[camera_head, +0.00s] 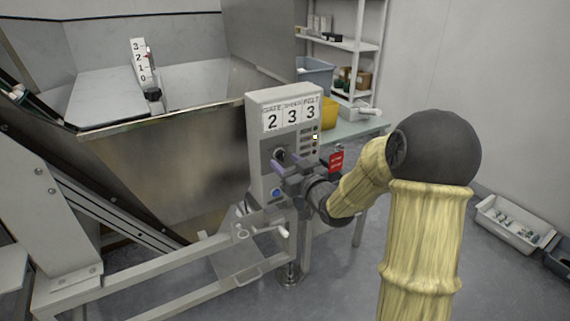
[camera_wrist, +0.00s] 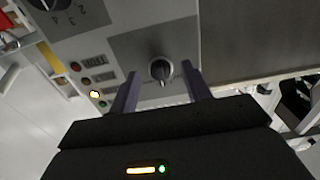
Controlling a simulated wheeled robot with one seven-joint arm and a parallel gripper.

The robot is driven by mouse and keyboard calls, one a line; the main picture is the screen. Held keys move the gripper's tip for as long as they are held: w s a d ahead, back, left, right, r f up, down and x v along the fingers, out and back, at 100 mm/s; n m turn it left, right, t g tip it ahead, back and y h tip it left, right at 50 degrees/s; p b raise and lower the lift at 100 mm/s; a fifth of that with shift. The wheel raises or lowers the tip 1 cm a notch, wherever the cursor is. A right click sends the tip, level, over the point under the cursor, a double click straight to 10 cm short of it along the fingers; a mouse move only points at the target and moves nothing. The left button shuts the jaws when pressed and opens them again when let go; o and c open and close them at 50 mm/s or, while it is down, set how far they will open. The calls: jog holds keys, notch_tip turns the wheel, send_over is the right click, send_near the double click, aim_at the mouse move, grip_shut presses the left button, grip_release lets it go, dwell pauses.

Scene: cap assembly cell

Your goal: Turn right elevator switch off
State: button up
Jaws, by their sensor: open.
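A grey control box (camera_head: 255,130) with the figures 2, 3, 3 on its face stands in the middle of the head view. A dark rotary switch (camera_head: 279,154) is on its face, below the figures. In the wrist view this switch (camera_wrist: 160,69) is a round black knob with a lighter bar, on a dark grey plate. I cannot read a label naming it as the right elevator switch. My gripper (camera_head: 287,164) is open in front of the box. In the wrist view its two fingers (camera_wrist: 162,78) stand on either side of the knob, with visible gaps; contact is not seen.
A large metal hopper (camera_head: 170,165) stands at left, and a shelf (camera_head: 345,42) behind.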

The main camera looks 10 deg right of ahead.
jog(key=shift+x, duration=0.8)
jog(key=c, duration=1)
jog(key=shift+n+b, duration=0.3)
jog(key=shift+b, duration=0.05)
jog(key=shift+d+n+b, duration=0.1)
jog(key=shift+n+b, duration=1.65)
jog(key=shift+n, duration=0.35)
jog(key=shift+d+n+b, duration=0.15)
jog(key=shift+n+b, duration=1.55)
jog(key=shift+n, duration=0.4)
